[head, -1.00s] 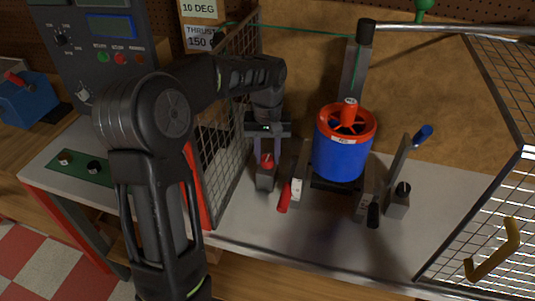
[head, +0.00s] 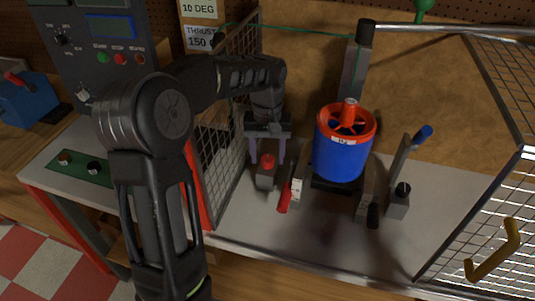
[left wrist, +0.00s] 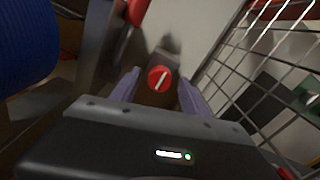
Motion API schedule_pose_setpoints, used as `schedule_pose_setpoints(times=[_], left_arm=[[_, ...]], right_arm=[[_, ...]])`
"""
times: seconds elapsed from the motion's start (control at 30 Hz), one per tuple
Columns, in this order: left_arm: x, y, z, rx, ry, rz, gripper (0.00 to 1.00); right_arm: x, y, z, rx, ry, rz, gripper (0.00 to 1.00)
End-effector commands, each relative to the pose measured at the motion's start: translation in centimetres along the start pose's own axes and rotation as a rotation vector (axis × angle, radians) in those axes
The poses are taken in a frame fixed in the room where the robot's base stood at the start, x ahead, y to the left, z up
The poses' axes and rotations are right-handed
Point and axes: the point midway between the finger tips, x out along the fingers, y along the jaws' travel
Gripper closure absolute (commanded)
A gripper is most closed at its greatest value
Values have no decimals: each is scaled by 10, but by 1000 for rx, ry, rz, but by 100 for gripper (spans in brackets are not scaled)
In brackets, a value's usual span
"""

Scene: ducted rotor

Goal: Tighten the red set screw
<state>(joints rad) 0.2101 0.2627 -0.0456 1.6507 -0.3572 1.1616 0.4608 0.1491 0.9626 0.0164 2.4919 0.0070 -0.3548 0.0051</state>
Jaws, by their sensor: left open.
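The red set screw (head: 267,160) is a round red head on top of a small grey block (head: 265,181) on the grey bench. In the left wrist view the screw (left wrist: 159,79) shows a pale slot across its face, slanted. My left gripper (head: 267,157) points down over it with its two fingers spread, one on each side of the screw head. In the left wrist view a gap shows between the screw and each finger. My right gripper is not in view.
A blue duct (head: 341,158) with a red rotor stands right of the gripper. A red-handled lever (head: 284,197) is close by. A wire mesh guard (head: 222,160) rises just left of the gripper. A blue-handled lever (head: 410,150) stands further right.

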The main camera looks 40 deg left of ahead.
Motion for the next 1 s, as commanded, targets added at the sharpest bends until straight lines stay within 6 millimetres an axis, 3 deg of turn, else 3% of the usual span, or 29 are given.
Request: schedule_pose_setpoints(times=[0.17,0.6,1.0], left_arm=[[-9,0,-1,0,2,1,47],[-73,0,-1,1,3,1,47],[-78,0,0,0,0,0,47]], right_arm=[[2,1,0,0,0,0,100],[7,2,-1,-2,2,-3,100],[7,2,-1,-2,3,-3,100]])
